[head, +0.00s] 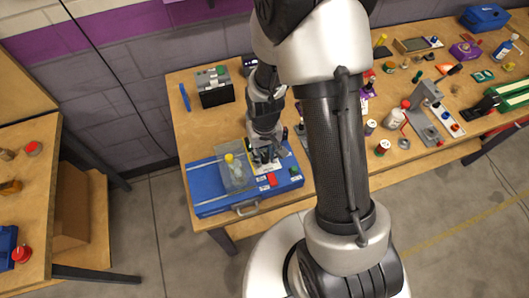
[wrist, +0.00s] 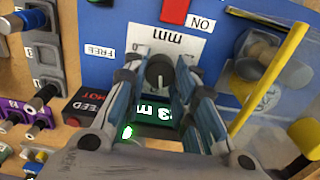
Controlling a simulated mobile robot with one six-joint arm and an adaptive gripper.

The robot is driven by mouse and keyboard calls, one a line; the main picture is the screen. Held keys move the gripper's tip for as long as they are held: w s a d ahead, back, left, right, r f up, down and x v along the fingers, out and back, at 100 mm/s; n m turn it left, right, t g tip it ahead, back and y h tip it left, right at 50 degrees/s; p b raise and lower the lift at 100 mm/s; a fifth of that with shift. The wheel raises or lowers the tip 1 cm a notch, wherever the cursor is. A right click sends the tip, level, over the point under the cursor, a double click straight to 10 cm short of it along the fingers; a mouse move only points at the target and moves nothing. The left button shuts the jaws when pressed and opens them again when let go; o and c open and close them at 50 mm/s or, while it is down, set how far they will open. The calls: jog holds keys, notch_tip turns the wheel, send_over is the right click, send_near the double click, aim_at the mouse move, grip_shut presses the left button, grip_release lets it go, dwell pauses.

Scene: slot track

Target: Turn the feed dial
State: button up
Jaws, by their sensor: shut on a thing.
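The feed dial (wrist: 159,72) is a small grey knob with a pointer mark, in front of a white plate (wrist: 168,42) marked "mm" on a blue panel (wrist: 105,25). My gripper (wrist: 160,70) is shut on the dial, one finger on each side of it. In the head view my gripper (head: 263,158) reaches down onto the blue box (head: 215,201) on the bench; the dial is hidden there. A lit green display (wrist: 155,114) shows partly between the fingers, its reading partly covered.
A clear cover (head: 235,178) with a yellow knob (head: 229,158) stands close beside my gripper. A black box (head: 215,95) stands behind; the bench's right side is crowded.

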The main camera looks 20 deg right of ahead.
aim_at(265, 156)
jog(key=shift+m, duration=1.2)
jog(key=o, duration=1.1)
jog(key=shift+c, duration=0.2)
notch_tip(265, 156, up, 12)
